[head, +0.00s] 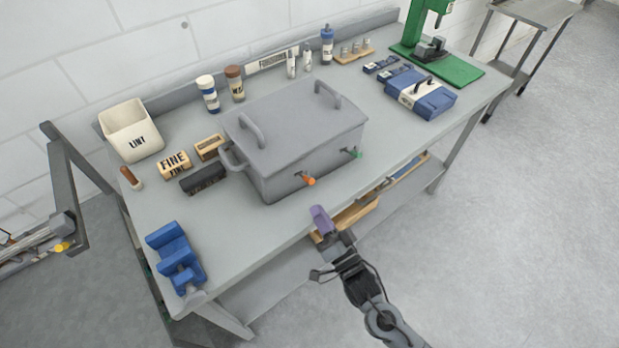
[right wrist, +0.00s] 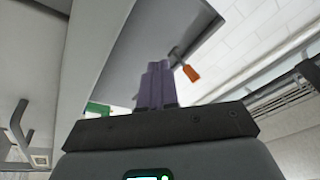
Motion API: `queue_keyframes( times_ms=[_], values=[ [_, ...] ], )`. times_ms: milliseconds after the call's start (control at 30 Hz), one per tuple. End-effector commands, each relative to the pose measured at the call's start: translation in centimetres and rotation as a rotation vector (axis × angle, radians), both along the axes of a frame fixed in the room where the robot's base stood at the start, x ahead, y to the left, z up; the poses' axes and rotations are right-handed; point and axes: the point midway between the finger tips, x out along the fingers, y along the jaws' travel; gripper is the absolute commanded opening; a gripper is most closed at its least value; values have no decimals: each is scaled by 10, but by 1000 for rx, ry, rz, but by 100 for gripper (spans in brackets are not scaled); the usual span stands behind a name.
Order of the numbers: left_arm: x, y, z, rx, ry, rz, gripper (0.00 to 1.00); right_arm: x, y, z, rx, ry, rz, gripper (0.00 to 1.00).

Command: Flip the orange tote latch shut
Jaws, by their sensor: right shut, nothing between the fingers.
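The grey lidded tote (head: 310,161) stands on the workbench with its lid down. Its orange latch (head: 309,180) sticks out from the front face on a short stem, towards the left corner. The orange latch also shows in the right wrist view (right wrist: 191,73), just right of the fingertips. A green latch (head: 357,153) sits further right on the same face. My right gripper (head: 319,214) has purple fingers, shut and empty, in front of the bench's front edge. It is apart from the orange latch, below it in the head view. My left gripper is not in view.
A blue vise (head: 175,257) is at the bench's near left corner. A lint bin (head: 130,130), FINE block (head: 174,162) and dark block (head: 203,178) stand left of the tote. A blue case (head: 421,95) lies to the right. The bench top before the tote is clear.

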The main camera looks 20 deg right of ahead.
Motion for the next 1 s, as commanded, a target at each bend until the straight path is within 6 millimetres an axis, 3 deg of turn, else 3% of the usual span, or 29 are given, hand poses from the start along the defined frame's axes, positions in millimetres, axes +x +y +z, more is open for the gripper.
queue_keyframes(
  times_ms=[200, 400, 1000],
  values=[
    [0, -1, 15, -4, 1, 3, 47, 12, 2, 26, 0, 0, 0, 0],
    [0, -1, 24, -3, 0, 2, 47, 20, 4, 36, 0, 1, 1, 0],
    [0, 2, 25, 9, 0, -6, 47, 22, 4, 39, 1, 2, 0, 0]
  ],
)
